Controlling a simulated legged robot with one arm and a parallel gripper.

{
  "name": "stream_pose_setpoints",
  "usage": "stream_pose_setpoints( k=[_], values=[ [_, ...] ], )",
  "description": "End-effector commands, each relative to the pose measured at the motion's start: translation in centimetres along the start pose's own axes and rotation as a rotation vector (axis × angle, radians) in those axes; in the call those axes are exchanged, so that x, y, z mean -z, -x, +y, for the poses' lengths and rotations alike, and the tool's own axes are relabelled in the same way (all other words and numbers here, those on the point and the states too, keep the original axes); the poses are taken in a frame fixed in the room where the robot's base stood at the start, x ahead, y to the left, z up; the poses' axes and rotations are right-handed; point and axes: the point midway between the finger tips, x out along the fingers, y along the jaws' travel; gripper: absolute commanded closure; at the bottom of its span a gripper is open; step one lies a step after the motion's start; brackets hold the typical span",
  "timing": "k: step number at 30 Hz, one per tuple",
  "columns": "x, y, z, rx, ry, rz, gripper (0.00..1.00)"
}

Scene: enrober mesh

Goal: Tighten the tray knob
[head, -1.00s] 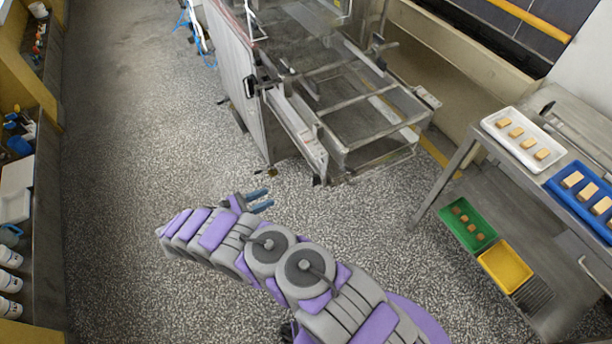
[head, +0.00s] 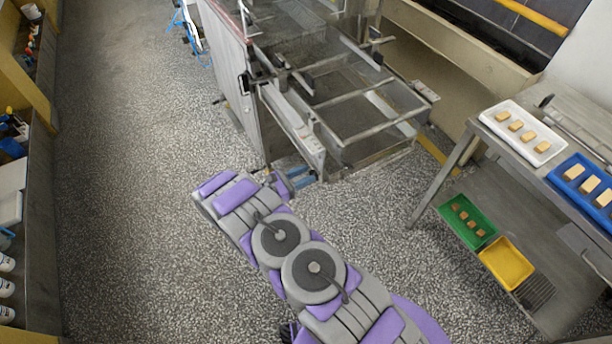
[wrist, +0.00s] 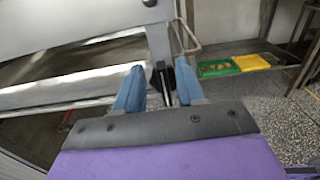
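The enrober machine (head: 300,70) stands at top centre, with its mesh and open-frame tray section (head: 365,115) reaching toward the right. My gripper (head: 302,178) is at the machine's near lower edge, below the control strip. In the wrist view its two blue fingers (wrist: 160,82) are apart. A small dark part (wrist: 181,75), perhaps the tray knob, shows between and behind the fingertips, under a grey upright bracket (wrist: 160,42). I cannot tell whether the fingers touch it. In the head view the knob cannot be made out near my gripper.
At right a steel table (head: 490,150) bears a white tray (head: 515,115) and a blue tray (head: 585,165) of pieces. A green tray (head: 480,237) and a yellow tray (head: 503,250) sit on its lower shelf. Shelving lines the left; the speckled floor between is open.

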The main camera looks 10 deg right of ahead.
Motion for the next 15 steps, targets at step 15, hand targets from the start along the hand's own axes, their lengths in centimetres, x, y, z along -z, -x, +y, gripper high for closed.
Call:
stream_pose_setpoints(
  k=[15],
  values=[
    [0.0, -1.19, -0.05, 0.001, 0.001, -0.001, 0.67]
  ],
)
